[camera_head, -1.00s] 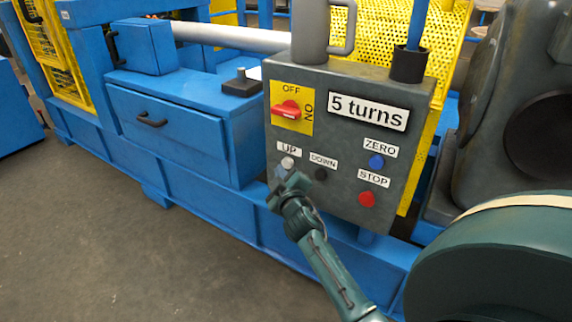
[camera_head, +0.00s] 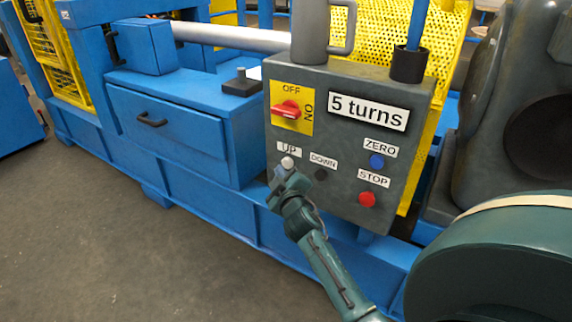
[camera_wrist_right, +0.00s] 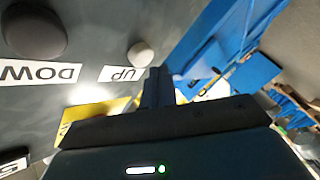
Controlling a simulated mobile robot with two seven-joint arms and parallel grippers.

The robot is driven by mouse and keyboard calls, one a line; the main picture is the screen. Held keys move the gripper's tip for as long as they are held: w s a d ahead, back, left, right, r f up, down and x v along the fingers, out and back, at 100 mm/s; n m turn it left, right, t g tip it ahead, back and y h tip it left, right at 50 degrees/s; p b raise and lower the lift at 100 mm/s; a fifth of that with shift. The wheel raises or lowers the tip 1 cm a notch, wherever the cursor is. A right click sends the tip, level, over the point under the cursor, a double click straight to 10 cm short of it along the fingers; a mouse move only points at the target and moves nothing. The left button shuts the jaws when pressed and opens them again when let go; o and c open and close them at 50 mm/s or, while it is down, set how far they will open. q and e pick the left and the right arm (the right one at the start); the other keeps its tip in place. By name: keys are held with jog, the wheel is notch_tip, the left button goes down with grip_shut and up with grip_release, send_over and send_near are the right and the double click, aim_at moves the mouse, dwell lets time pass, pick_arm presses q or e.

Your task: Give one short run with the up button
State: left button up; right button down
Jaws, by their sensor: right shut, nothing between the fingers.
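The grey control box (camera_head: 340,190) stands at the centre of the head view. Its white up button (camera_head: 287,163) sits under the UP label, left of the black down button (camera_head: 321,174). My right gripper (camera_head: 281,178) is shut and empty, with its tips just below the up button; I cannot tell if they touch it. In the right wrist view the up button (camera_wrist_right: 141,55) shows beside the UP label, just past the shut fingers (camera_wrist_right: 157,85), with a small gap in the picture. The left gripper is not in view.
The box also carries a red rotary switch (camera_head: 287,109), a "5 turns" sign (camera_head: 368,112), a blue ZERO button (camera_head: 376,161) and a red STOP button (camera_head: 367,199). A grey mug (camera_head: 311,35) and a dark cup (camera_head: 408,66) stand on top.

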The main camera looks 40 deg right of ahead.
jog(key=shift+w+d, duration=0.15)
jog(key=shift+d, duration=0.25)
jog(key=shift+w+d, duration=0.2)
jog(key=shift+d, duration=0.3)
dwell(3.0)
jog(key=shift+a, duration=0.1)
dwell(0.4)
jog(key=shift+s+a, duration=0.35)
jog(key=shift+a, duration=0.45)
